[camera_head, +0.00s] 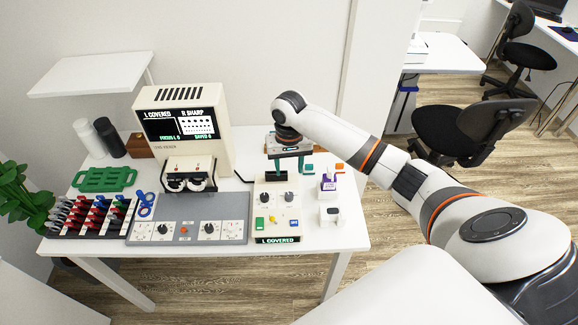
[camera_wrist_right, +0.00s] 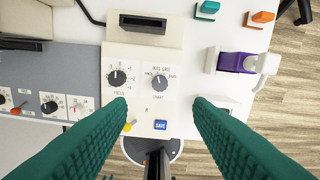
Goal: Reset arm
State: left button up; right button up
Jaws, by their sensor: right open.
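My right gripper (camera_head: 289,170) has teal fingers and hangs above the back of the cream control box (camera_head: 262,222) on the white table. It is open and nothing shows between its fingers. In the right wrist view the fingers (camera_wrist_right: 160,103) are spread over the box, apart from its focus knob (camera_wrist_right: 117,78), chart knob (camera_wrist_right: 160,82) and blue SAVE button (camera_wrist_right: 160,125). The right arm reaches in from the right of the head view. My left gripper is not in view.
The eye viewer (camera_head: 192,103) stands behind, its screen reading L COVERED and R SHARP. A grey panel with dials (camera_head: 188,212), a rack of coloured pieces (camera_head: 88,216) and a green tray (camera_head: 104,180) lie left.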

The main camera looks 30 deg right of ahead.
dwell(0.5)
jog(key=s+a+f+n+t+y, duration=0.1)
jog(key=s+a+f+n, duration=0.5)
jog(key=s+a, duration=0.55)
jog(key=s+r+n+t, duration=0.1)
jog(key=s+r+t, duration=0.2)
jog(key=s, duration=1.2)
notch_tip(320, 180, down, 29)
jog(key=s+g+b, duration=0.2)
jog(key=b, duration=0.1)
jog(key=s+d+f+g+h+b, duration=0.1)
jog(key=s+d+f+b, duration=0.1)
jog(key=s+f, duration=1.4)
notch_tip(320, 180, down, 3)
jog(key=shift+d+b, duration=0.35)
jog(key=shift+b, duration=0.1)
